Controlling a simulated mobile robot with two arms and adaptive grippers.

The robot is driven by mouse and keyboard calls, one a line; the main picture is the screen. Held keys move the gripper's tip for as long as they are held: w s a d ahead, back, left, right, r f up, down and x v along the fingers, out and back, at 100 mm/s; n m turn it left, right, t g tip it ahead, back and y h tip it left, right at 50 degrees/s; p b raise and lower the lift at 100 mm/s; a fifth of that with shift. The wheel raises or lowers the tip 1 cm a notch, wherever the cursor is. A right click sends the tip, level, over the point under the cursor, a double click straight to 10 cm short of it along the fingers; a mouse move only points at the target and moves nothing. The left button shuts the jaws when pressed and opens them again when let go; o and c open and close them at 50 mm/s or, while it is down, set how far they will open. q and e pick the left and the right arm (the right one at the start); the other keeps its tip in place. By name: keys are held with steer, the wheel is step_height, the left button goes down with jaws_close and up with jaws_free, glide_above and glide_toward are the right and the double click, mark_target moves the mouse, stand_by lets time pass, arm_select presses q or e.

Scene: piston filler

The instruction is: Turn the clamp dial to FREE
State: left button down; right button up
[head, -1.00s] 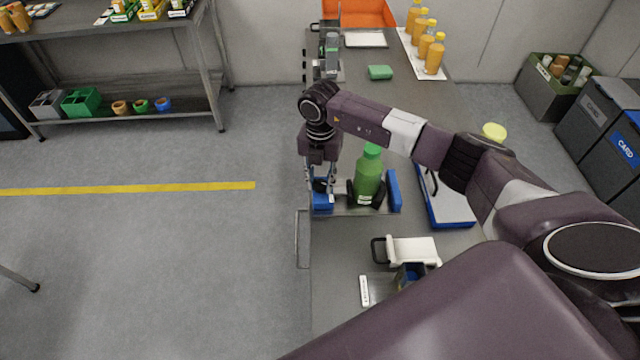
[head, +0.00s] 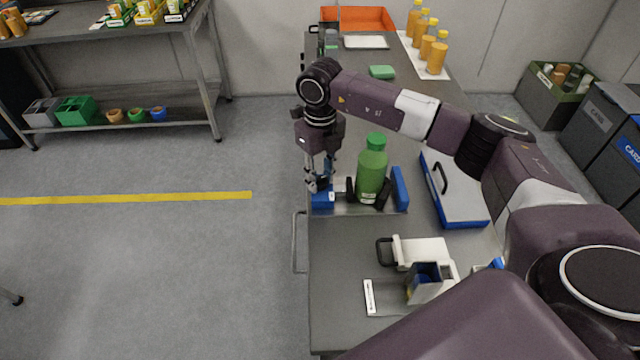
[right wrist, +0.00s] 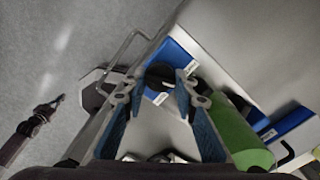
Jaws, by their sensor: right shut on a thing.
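My right gripper (head: 320,180) points down from above at the blue clamp block (head: 323,201) at the bench's left edge. In the right wrist view its blue-padded fingers (right wrist: 158,86) sit on either side of the dark round clamp dial (right wrist: 160,73), shut on it. The fingers hide much of the dial in the head view. Two small white labels lie beside the dial on the blue block (right wrist: 178,53); I cannot read them or the dial's setting. A green bottle (head: 371,172) stands upright between black clamp pads, right of the gripper.
A blue upright block (head: 400,188) stands right of the bottle. A blue-edged case (head: 457,190) lies farther right. A white container with a black handle (head: 420,251) stands nearer. Orange bottles (head: 437,57) and a green block (head: 382,72) are farther back. A rail (head: 296,243) juts from the bench's left edge.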

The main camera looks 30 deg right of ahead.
mark_target(321, 180)
steer(key=shift+w+n+b, duration=0.1)
steer(key=shift+n+b, duration=1.4)
steer(key=shift+n, duration=0.8)
steer(key=shift+r, duration=0.1)
steer(key=o, duration=1.2)
steer(key=shift+c, duration=0.2)
step_height(321, 180, up, 12)
